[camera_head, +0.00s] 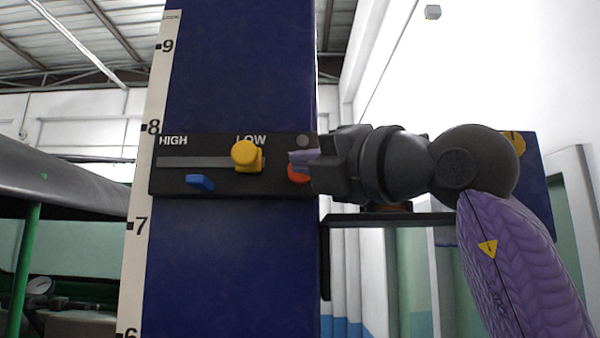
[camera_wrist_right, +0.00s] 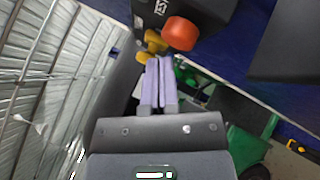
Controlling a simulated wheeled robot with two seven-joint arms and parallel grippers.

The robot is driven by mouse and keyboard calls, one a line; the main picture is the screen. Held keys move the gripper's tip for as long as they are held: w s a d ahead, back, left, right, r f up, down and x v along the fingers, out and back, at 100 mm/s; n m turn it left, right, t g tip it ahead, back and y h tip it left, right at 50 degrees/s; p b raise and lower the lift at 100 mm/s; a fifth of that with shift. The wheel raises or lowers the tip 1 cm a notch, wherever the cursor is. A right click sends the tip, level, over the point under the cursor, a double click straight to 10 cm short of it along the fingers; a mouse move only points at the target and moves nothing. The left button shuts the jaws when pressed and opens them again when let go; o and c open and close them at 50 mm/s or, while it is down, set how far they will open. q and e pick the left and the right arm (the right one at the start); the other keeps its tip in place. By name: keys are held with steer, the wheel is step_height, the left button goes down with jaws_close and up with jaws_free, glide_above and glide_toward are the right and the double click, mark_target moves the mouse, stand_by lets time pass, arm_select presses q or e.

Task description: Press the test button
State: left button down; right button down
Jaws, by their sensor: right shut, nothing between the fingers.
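The orange-red button (camera_head: 298,174) sits at the right end of the black control panel (camera_head: 225,190) on the blue column. My right gripper (camera_head: 297,157) is shut and empty, its pale purple fingers pointing left in front of the panel and covering the button's upper part. In the right wrist view the orange-red button (camera_wrist_right: 180,33) is whole, just beyond and right of the shut fingertips (camera_wrist_right: 160,62). Lettering ending in "EST" shows beside it. A gap seems to remain between fingertips and button; contact cannot be told for sure. My left gripper is in no view.
A yellow knob (camera_head: 246,155) stands out from the panel's slot near "LOW", with a blue pointer (camera_head: 200,182) to its left. A grey round part (camera_head: 303,141) is above the button. A dark shelf (camera_head: 390,219) juts out below my right wrist.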

steer(key=s+b, duration=0.3)
steer(key=s, duration=0.2)
stand_by(0.3)
stand_by(0.6)
